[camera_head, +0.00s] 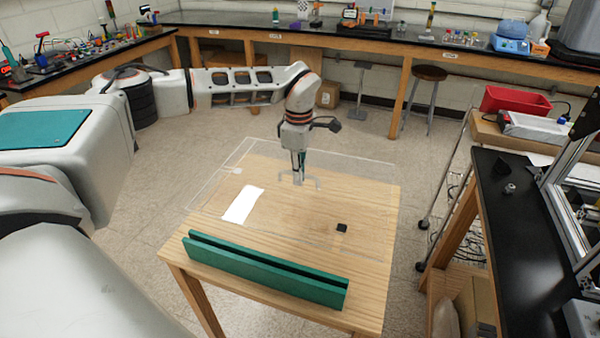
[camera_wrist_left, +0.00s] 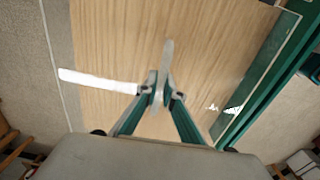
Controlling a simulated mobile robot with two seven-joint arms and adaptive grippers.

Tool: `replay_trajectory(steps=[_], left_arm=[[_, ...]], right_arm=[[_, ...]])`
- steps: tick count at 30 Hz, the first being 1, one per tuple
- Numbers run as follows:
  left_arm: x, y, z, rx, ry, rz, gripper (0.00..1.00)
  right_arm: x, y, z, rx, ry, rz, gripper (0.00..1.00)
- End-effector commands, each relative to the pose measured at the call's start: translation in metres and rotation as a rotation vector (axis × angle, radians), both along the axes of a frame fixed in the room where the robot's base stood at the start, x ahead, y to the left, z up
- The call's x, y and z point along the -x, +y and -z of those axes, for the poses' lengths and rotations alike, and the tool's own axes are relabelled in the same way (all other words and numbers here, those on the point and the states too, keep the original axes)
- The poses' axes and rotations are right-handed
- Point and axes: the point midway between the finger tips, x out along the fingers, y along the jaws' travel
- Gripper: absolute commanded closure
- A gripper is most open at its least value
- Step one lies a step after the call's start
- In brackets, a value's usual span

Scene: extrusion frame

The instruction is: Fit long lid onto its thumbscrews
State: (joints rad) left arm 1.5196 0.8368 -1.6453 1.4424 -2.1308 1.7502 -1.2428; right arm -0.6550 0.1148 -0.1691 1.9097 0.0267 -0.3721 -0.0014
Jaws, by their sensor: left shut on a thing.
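The long lid (camera_head: 300,215) looks like a large clear sheet over the wooden table in the head view, with a pale bar handle near its middle. My left gripper (camera_head: 299,178) points down and is shut on that handle. In the left wrist view the left gripper (camera_wrist_left: 160,95) is closed around the grey handle (camera_wrist_left: 167,58), and clear sheet edges show at the sides. I cannot tell whether the lid touches the table or hangs just above it. My right gripper is out of view. I cannot make out the thumbscrews.
A green slotted rack (camera_head: 265,270) lies along the table's (camera_head: 368,305) front edge. A metal extrusion frame (camera_head: 566,190) stands on the black bench (camera_head: 515,260) at right, with a small knob (camera_head: 510,188) near it. A red bin (camera_head: 515,102) sits on a cart behind.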

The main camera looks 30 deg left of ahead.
Motion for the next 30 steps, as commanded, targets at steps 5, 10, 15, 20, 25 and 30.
replay_trajectory(steps=[5,10,15,20,25,30], left_arm=[[-0.001,-0.001,0.01,0.001,-0.002,0.002,1.0],[-0.001,-0.001,0.02,0.002,-0.003,0.001,1.0],[-0.001,-0.001,0.03,0.002,-0.004,0.001,1.0],[-0.001,-0.001,0.041,0.003,-0.002,0.001,1.0],[-0.001,-0.001,0.051,0.002,-0.003,0.002,1.0],[-0.001,-0.001,0.062,0.001,-0.002,0.002,1.0]], right_arm=[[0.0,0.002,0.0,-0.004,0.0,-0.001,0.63],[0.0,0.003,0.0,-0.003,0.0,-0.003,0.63],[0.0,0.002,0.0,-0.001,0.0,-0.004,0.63],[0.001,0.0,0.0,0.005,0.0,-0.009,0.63],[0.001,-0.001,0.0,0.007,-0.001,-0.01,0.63],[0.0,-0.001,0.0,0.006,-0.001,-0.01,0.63]])
